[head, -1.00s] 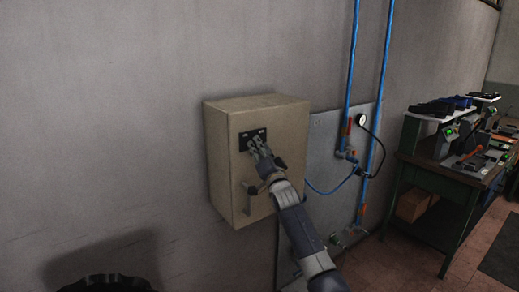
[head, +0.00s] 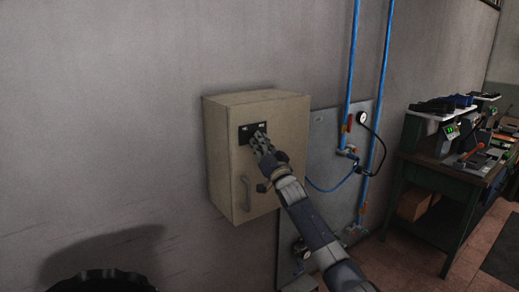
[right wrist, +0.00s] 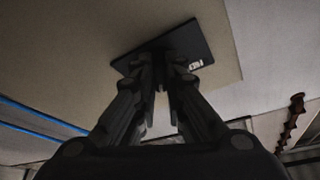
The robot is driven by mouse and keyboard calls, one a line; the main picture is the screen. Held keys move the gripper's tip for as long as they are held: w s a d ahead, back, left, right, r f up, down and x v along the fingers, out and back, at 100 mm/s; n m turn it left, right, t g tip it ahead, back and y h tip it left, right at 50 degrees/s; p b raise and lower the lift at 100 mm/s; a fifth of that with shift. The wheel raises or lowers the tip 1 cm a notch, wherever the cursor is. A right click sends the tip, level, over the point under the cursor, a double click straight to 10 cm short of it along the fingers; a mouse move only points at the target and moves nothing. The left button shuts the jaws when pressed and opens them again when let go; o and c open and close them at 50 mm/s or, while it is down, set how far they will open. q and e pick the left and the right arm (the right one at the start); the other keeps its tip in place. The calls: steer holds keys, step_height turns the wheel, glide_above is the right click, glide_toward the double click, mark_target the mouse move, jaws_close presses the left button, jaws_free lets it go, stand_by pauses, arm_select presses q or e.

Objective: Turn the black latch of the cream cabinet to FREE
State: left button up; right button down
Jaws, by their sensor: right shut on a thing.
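The cream cabinet (head: 226,165) hangs on the grey wall, its door closed. A black latch plate (head: 244,137) with small pale labels sits high on its door. In the right wrist view the plate (right wrist: 193,43) lies straight ahead, and a white label, which seems to read FREE, shows beside the right finger. My right gripper (head: 258,137) is at the plate; it also shows in the right wrist view (right wrist: 164,66). Its fingers are shut on the latch, which they mostly hide, so I cannot tell its angle. My left gripper is not in view.
A grey door handle (head: 246,194) is below my right gripper. Right of the cabinet are a grey panel (head: 325,135), blue pipes (head: 352,55) and a gauge (head: 362,118). A green workbench (head: 440,178) with machines stands farther right. The wall left of the cabinet is bare.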

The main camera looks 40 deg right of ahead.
steer(key=shift+d+r+n+g+y+b, duration=0.1)
steer(key=shift+d+n+g+y+b, duration=0.15)
steer(key=shift+n+y, duration=2.3)
steer(key=shift+d+f+n+g+y+b, duration=0.2)
steer(key=shift+n+y, duration=0.6)
steer(key=shift+n, duration=3.6)
steer(key=shift+d+r+n+g+y+b, duration=0.3)
steer(key=shift+n+y, duration=1.35)
steer(key=shift+n, duration=1.8)
steer(key=shift+a+f, duration=0.15)
steer(key=c, duration=1.7)
jaws_free()
steer(key=shift+o, duration=0.2)
steer(key=v, duration=1.2)
